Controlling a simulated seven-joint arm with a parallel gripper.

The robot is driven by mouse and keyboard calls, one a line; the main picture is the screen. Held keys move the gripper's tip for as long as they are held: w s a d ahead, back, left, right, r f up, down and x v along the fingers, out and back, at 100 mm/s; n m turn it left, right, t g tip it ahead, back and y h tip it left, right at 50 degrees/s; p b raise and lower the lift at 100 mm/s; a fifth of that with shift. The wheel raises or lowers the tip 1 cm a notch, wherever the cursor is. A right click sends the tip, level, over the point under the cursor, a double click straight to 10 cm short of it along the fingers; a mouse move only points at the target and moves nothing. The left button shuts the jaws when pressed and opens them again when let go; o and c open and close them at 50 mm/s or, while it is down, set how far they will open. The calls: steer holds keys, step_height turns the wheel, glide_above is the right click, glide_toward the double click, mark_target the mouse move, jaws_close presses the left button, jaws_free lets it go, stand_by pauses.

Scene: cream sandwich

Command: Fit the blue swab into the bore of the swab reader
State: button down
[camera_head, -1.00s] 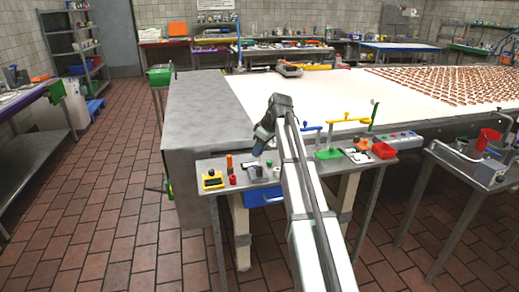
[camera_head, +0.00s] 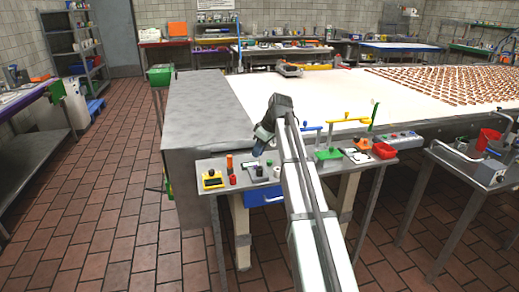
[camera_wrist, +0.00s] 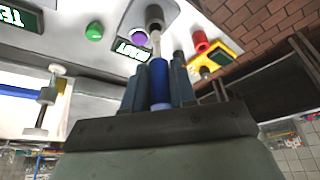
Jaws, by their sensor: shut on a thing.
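The blue swab (camera_wrist: 159,80) is upright in the wrist view, its blue handle between the two fingers of my gripper (camera_wrist: 158,88). My gripper is shut on it. In the head view my gripper (camera_head: 259,147) is above the small side bench, over the grey reader area, and the swab is too small to make out.
Near the tube are a purple button (camera_wrist: 138,37), a green button (camera_wrist: 94,30) and a red cylinder (camera_wrist: 201,40). The large white table lies behind.

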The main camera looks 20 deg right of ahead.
steer(key=shift+f, duration=1.95)
steer(key=c, duration=0.8)
jaws_free()
steer(key=shift+c, duration=0.2)
steer(key=shift+r, duration=0.1)
steer(key=v, duration=1.3)
steer(key=shift+r, duration=0.3)
steer(key=shift+s+d, duration=0.15)
steer(key=shift+d, duration=0.05)
